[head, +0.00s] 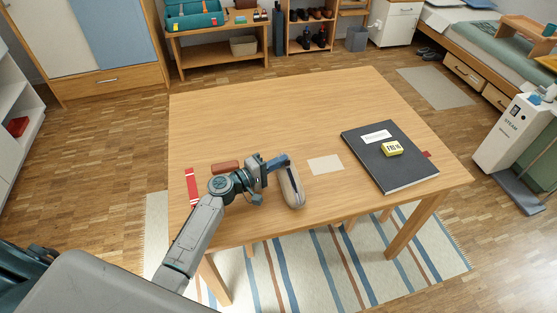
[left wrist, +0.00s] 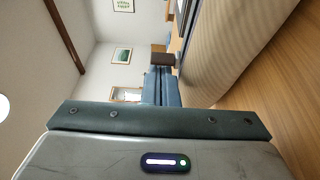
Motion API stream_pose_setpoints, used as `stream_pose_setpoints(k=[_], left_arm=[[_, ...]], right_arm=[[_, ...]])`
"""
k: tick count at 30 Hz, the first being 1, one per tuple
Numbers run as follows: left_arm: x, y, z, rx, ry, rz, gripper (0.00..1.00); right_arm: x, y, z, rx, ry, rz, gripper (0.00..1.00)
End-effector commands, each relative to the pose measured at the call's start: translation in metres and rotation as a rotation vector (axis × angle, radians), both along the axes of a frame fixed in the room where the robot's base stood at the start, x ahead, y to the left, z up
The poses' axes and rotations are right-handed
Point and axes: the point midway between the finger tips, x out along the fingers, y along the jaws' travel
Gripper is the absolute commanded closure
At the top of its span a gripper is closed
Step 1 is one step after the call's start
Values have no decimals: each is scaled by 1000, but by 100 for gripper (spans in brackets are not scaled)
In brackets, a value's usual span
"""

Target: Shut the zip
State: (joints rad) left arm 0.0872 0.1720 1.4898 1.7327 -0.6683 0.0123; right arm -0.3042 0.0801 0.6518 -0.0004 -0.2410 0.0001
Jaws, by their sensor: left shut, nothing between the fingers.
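A beige, rounded zip case (head: 297,190) lies near the table's front edge, with a dark zip line along its left side. My left gripper (head: 286,161) is shut and empty, its fingertips at the far end of the case. In the left wrist view the ribbed beige side of the case (left wrist: 235,45) fills the upper right. The shut blue fingers (left wrist: 162,75) are beside it there, close to a small brown piece (left wrist: 162,57). Whether they touch the case I cannot tell. The zip pull is not clear. My right gripper is not in view.
A cream card (head: 325,165) lies right of the case. A red strip (head: 192,187) and a brown block (head: 226,167) lie left. The table's back half is clear.

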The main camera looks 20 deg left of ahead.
Motion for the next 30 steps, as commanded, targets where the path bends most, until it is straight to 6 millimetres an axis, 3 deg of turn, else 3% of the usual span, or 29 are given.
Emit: stream_pose_setpoints(k=[5,15,19,30], left_arm=[[-16,-11,-2,-1,1,-2,100],[-82,-53,-2,-2,0,0,100],[-90,-59,0,-1,1,0,100],[-90,-59,0,0,0,0,100]], right_arm=[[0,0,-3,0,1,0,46],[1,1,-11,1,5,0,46],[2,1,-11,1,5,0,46],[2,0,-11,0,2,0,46]])
